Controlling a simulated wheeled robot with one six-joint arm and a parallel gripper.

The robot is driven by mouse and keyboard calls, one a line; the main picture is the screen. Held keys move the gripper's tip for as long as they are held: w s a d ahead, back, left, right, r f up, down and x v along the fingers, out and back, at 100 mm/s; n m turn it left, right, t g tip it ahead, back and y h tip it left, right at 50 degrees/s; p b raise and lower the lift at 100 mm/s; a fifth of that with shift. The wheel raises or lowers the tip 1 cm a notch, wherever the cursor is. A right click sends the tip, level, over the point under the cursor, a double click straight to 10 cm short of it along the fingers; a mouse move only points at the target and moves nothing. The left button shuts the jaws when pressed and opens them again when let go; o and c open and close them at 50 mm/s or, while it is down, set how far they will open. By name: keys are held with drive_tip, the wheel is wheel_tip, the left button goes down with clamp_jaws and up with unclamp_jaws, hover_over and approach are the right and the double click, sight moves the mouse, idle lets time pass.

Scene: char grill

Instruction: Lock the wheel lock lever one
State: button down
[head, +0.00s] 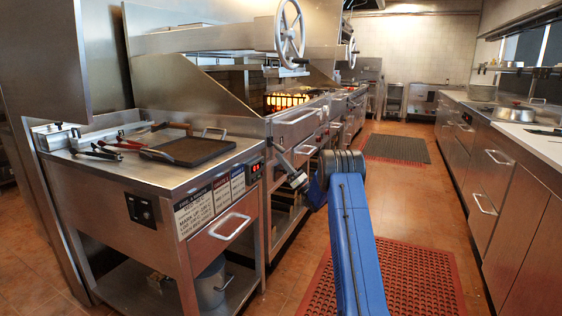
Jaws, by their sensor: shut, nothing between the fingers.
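A large silver spoked handwheel (289,36) stands at the front of the raised grill hood. A second handwheel (351,53) is farther back along the same line. My gripper (277,154) is at the end of my blue arm, in front of the grill's front panel and well below the near wheel. It is small in view, shut and empty. It appears apart from the wheel.
A steel counter (95,165) at the left holds a dark griddle pan (188,151) and red-handled tongs (122,144). Glowing grill bars (287,100) lie below the near wheel. A red mat (420,280) covers the floor in front.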

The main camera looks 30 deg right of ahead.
drive_tip(key=shift+s+d+r+g, duration=0.1)
drive_tip(key=shift+s+r+g, duration=0.1)
drive_tip(key=shift+g, duration=0.4)
drive_tip(key=shift+s+d+r+g+h, duration=0.2)
drive_tip(key=shift+r+g+h, duration=0.15)
drive_tip(key=shift+g+h, duration=0.4)
drive_tip(key=shift+d+r, duration=0.1)
wheel_tip(320, 180, up, 8)
drive_tip(key=s+d+g+h, duration=0.1)
drive_tip(key=g+h, duration=0.3)
drive_tip(key=g, duration=0.2)
drive_tip(key=shift+s+d+n, duration=0.15)
drive_tip(key=shift+s+n, duration=0.25)
